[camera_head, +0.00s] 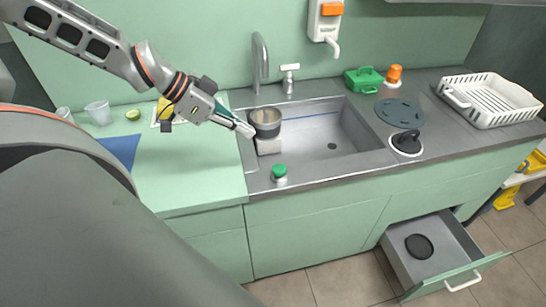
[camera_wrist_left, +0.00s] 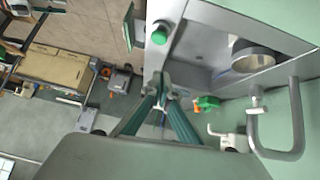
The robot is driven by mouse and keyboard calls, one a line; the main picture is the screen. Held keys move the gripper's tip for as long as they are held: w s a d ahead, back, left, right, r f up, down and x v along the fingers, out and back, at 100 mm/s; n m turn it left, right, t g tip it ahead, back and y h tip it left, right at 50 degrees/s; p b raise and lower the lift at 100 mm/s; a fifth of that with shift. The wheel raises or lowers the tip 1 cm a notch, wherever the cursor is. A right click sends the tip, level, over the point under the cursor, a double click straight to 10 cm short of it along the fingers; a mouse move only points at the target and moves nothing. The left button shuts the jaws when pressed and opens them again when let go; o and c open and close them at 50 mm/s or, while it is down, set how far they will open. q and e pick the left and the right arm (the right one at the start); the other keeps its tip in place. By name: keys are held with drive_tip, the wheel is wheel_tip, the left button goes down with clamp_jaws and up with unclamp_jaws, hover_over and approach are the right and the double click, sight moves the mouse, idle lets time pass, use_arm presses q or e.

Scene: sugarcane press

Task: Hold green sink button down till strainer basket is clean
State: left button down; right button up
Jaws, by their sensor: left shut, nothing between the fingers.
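The green button (camera_head: 279,170) sits on the sink's front rim, left of its middle, and also shows in the wrist view (camera_wrist_left: 159,34). The strainer basket (camera_head: 265,118), a round metal-rimmed cup, rests on a pale block (camera_head: 269,147) at the left of the sink (camera_head: 335,165); the wrist view shows it too (camera_wrist_left: 257,61). Its inside is too small to judge for cleanness. My left gripper (camera_head: 250,132) is shut and empty, just left of the basket in the head view and apart from the button. My right gripper is not in view.
A faucet (camera_head: 260,62) and a white tap handle (camera_head: 290,78) stand behind the sink. An open drawer (camera_head: 435,278) juts out below.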

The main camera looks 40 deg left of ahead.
use_arm(q)
drive_tip(key=b, duration=0.4)
hover_over(279, 171)
drive_tip(key=a, duration=0.3)
drive_tip(key=f, duration=0.8)
drive_tip(key=shift+w+d, duration=0.2)
drive_tip(key=shift+w, duration=0.2)
wheel_tip(279, 171, down, 2)
drive_tip(key=shift+s+f, duration=0.1)
drive_tip(key=shift+f, duration=0.4)
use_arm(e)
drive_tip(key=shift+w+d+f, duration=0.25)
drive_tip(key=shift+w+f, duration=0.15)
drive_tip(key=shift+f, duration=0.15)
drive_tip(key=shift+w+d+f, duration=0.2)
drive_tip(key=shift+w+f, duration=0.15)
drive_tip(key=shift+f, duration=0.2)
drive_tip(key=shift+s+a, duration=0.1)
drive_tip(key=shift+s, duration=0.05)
